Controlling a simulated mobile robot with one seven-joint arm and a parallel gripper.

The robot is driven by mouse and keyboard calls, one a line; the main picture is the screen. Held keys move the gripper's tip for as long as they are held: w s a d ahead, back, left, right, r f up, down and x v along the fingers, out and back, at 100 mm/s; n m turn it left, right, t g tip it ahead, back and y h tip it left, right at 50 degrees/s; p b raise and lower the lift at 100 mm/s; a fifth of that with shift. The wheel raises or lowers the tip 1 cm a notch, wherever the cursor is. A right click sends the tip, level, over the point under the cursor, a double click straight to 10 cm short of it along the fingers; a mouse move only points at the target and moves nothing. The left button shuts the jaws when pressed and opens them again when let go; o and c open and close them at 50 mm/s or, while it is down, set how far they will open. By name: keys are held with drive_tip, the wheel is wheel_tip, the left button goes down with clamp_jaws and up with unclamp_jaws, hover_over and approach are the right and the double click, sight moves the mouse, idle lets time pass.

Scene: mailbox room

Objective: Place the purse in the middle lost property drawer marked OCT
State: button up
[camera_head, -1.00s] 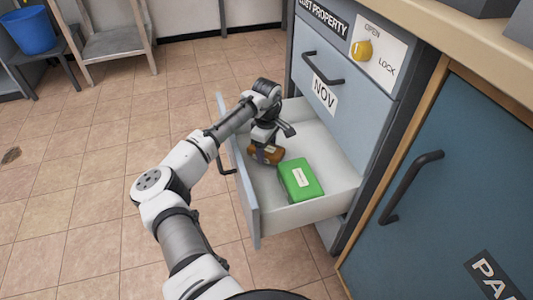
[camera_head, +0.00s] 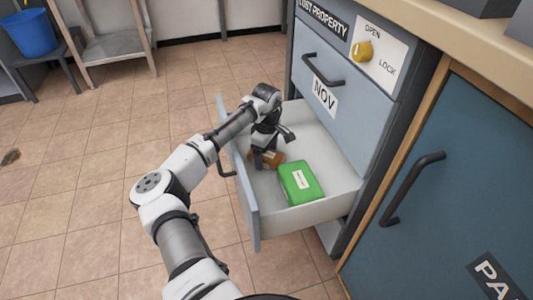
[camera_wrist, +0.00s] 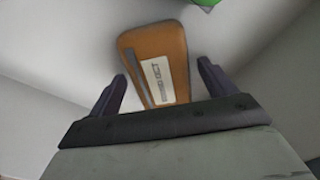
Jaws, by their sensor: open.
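The purse (camera_wrist: 158,64), brown-orange with a pale label and a dark strip, lies in the open drawer (camera_head: 318,212) under the one marked NOV. The open drawer's own marking is hidden from view. My gripper (camera_wrist: 163,80) is open above the drawer floor, with one dark finger on each side of the purse's near part and gaps between.
A green case (camera_head: 300,182) with a white label lies in the same drawer, beside the purse. The NOV drawer (camera_head: 340,95) above is shut. A yellow knob (camera_head: 362,50) sits by OPEN and LOCK.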

sight(267, 153)
wheel_tip(267, 153, up, 12)
drive_tip(key=p, duration=0.4)
drive_tip(key=shift+p, duration=0.4)
